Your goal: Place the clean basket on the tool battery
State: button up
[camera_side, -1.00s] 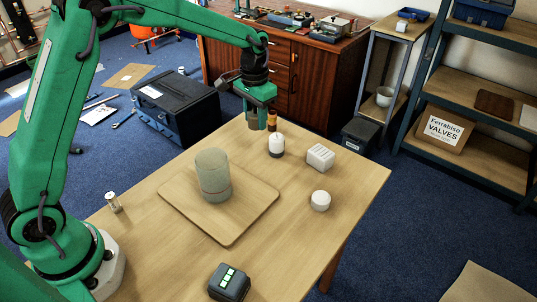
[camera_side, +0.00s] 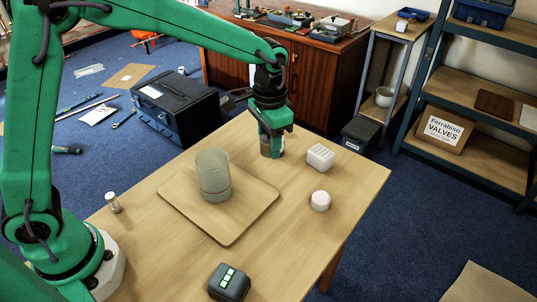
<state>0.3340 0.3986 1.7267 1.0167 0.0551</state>
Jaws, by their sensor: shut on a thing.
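My gripper (camera_side: 273,142) is low over the far part of the table. It is shut on a small grey-brown cylinder (camera_side: 266,149), partly covered by a green finger. This looks like the basket, but mesh or cleanness cannot be made out. Whether its bottom touches the table is unclear. The tool battery (camera_side: 228,282), a dark block with lit green bars, lies at the table's near edge, well away from my gripper.
A clear cylindrical jar (camera_side: 213,177) stands on a wooden board (camera_side: 233,229) mid-table. A white slotted block (camera_side: 320,157) and a round white piece (camera_side: 320,201) are to the right. A small glass vial (camera_side: 113,203) is at left. The near-right tabletop is clear.

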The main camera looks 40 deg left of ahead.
jog(key=s+d+r+m, duration=0.1)
jog(key=s+d+m, duration=0.1)
jog(key=s+d, duration=0.4)
jog(key=s+d+r+m, duration=0.1)
jog(key=s+d+m, duration=0.15)
jog(key=s, duration=0.55)
jog(key=m, duration=0.3)
send_over(227, 278)
jog(key=shift+f, duration=4.25)
jog(key=shift+f, duration=0.15)
jog(key=o, duration=1)
notch_tip(227, 278, up, 12)
jog(key=shift+r, duration=0.2)
